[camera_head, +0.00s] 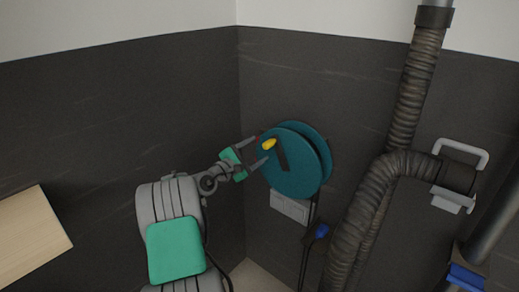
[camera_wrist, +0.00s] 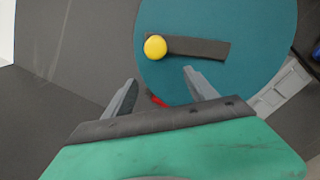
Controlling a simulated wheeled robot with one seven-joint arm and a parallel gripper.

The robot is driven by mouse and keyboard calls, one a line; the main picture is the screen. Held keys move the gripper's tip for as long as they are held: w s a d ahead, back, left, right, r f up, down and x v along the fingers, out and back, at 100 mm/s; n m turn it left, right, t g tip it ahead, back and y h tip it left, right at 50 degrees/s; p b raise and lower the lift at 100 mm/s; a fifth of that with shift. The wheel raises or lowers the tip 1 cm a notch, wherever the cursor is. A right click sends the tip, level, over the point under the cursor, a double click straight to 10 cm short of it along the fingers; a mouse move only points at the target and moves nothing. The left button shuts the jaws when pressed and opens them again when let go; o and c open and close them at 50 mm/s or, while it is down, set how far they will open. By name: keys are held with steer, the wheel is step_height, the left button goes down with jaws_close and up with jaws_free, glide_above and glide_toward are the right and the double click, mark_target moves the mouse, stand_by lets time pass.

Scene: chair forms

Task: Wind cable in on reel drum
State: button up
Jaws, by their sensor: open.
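A teal reel drum (camera_head: 289,172) is mounted near the wall corner in the head view, with a dark crank arm (camera_head: 281,153) on its face and a yellow knob (camera_head: 268,144) at the crank's end. The wrist view shows the teal disc (camera_wrist: 240,85), the dark crank (camera_wrist: 200,48) and the yellow knob (camera_wrist: 155,47). My gripper (camera_head: 255,152) is open and empty, its fingers pointing at the drum's left side. In the wrist view my gripper (camera_wrist: 160,85) has its fingertips apart, with the knob ahead of and between them. A dark cable (camera_head: 305,250) hangs below the drum, by a blue plug (camera_head: 321,231).
A grey box (camera_head: 290,207) sits on the wall below the drum. A thick ribbed hose (camera_head: 375,190) runs down at the right, near a white handle (camera_head: 463,152). A light wooden panel (camera_head: 30,235) is at the lower left. A small red piece (camera_wrist: 156,100) shows behind the fingers.

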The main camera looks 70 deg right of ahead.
steer(key=v, duration=0.7)
steer(key=shift+a+p, duration=0.35)
steer(key=shift+w, duration=0.15)
